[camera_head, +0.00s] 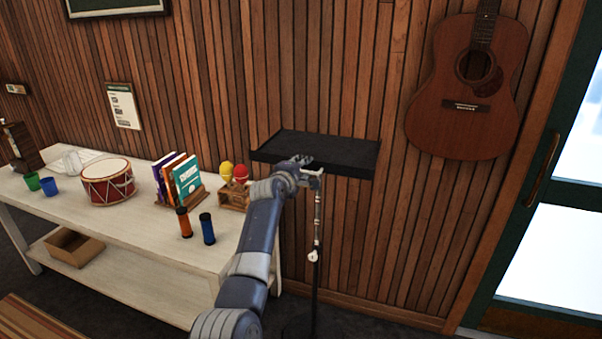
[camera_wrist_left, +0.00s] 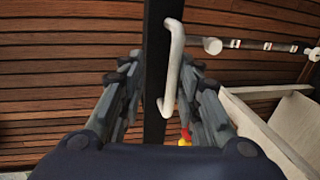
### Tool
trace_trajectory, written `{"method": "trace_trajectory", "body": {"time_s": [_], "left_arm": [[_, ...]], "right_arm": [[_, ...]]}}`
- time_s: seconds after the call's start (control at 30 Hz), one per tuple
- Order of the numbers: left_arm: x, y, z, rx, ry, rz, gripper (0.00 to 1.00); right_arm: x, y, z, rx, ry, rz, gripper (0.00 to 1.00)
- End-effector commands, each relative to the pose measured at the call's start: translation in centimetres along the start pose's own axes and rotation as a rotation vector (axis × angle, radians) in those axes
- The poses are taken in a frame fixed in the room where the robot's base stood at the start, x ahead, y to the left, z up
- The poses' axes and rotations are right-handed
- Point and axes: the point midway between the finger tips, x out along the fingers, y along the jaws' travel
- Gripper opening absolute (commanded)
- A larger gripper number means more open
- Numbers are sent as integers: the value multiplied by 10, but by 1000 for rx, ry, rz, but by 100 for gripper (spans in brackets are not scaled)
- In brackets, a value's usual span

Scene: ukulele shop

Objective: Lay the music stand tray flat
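The music stand's black tray (camera_head: 325,148) is in the upper middle of the head view, in front of the wood wall. Its top face shows and it looks close to level. My left gripper (camera_head: 310,172) is at the tray's near edge, partly over the stand. In the left wrist view, the dark tray (camera_wrist_left: 154,40) shows edge-on as a narrow band. A pale handle (camera_wrist_left: 173,68) stands in front of it, between the spread fingers of my left gripper (camera_wrist_left: 163,85). The fingers look open, with the handle nearer the right finger; contact is unclear. My right gripper is not in view.
A white table (camera_head: 130,225) with a drum (camera_head: 108,182), books (camera_head: 186,178), maracas (camera_head: 240,173) and shakers (camera_head: 207,228) stands left of the stand. The stand's pole (camera_head: 316,260) runs down to the floor. A guitar (camera_head: 470,90) hangs on the wall at right.

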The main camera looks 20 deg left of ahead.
Motion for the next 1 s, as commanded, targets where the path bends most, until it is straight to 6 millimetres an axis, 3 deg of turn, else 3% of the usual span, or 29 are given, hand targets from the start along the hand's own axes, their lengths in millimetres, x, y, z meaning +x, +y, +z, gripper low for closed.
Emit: {"method": "trace_trajectory", "body": {"time_s": [0.03, 0.3, 0.63, 1.0], "left_arm": [[-1, 11, 0, 0, 3, 19, 29], [-1, 8, 0, 2, 3, 15, 29], [-5, 6, 0, 3, 2, 11, 29], [-47, 3, 0, 2, 1, 7, 29]], "right_arm": [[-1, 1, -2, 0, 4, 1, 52], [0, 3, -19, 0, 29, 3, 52], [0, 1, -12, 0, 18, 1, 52], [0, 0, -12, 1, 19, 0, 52]]}}
